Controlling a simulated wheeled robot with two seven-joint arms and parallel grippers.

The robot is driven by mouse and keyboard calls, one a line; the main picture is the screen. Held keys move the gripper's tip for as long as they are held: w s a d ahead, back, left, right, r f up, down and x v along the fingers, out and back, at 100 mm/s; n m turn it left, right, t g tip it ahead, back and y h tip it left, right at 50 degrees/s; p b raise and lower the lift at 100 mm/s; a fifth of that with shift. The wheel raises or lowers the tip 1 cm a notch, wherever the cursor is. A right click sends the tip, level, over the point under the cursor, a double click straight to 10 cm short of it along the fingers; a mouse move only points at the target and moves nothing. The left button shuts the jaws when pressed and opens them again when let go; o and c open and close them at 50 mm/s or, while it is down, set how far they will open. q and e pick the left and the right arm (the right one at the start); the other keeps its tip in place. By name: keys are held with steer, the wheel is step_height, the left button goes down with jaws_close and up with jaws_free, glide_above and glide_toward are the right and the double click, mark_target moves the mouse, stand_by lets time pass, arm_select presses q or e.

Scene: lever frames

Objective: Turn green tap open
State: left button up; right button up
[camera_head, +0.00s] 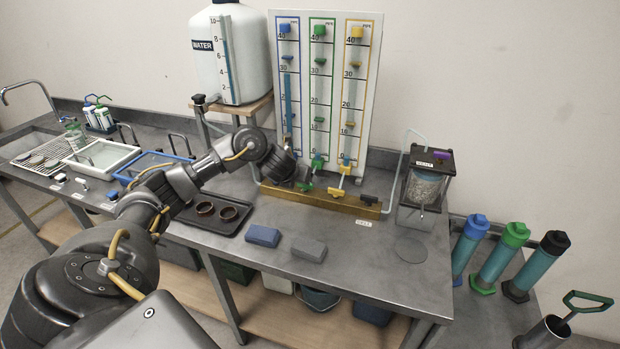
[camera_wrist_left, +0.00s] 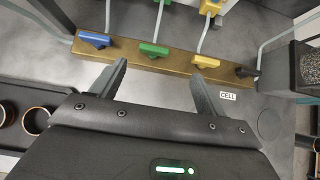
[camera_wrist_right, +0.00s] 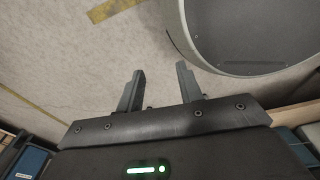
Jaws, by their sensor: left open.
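The green tap handle (camera_wrist_left: 153,50) sits on the brass manifold bar (camera_wrist_left: 128,55) in the left wrist view, between the blue tap (camera_wrist_left: 95,39) and the yellow tap (camera_wrist_left: 206,62). It lies crosswise, roughly along the bar. In the head view, the green tap (camera_head: 306,187) shows small beside my left gripper (camera_head: 300,181). The left wrist view shows my left gripper (camera_wrist_left: 160,74) open and empty, its fingers spread to either side of the green handle and apparently short of it. My right gripper (camera_wrist_right: 159,72) is open and empty, pointing at the floor.
A black tap (camera_head: 369,199) sits at the bar's right end. Behind the bar stands a gauge board (camera_head: 334,75) with blue, green and yellow tubes. A glass cell (camera_head: 424,187) stands to the right. Blue (camera_head: 263,236) and grey (camera_head: 309,249) blocks lie in front, beside a dark tray (camera_head: 190,217).

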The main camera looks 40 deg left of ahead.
mark_target(304, 189)
arm_select(q)
steer(key=x, duration=0.8)
steer(key=shift+a+f+b, duration=0.3)
steer(key=shift+a+f, duration=0.15)
steer(key=shift+w+a+f, duration=0.15)
steer(key=shift+w+f, duration=0.15)
steer(key=shift+f, duration=0.05)
steer(key=shift+w+f, duration=0.15)
steer(key=c, duration=1)
arm_select(e)
steer(key=shift+s+f, duration=0.15)
steer(key=shift+s, duration=0.4)
steer(key=shift+s+f, duration=0.15)
steer(key=shift+s, duration=0.4)
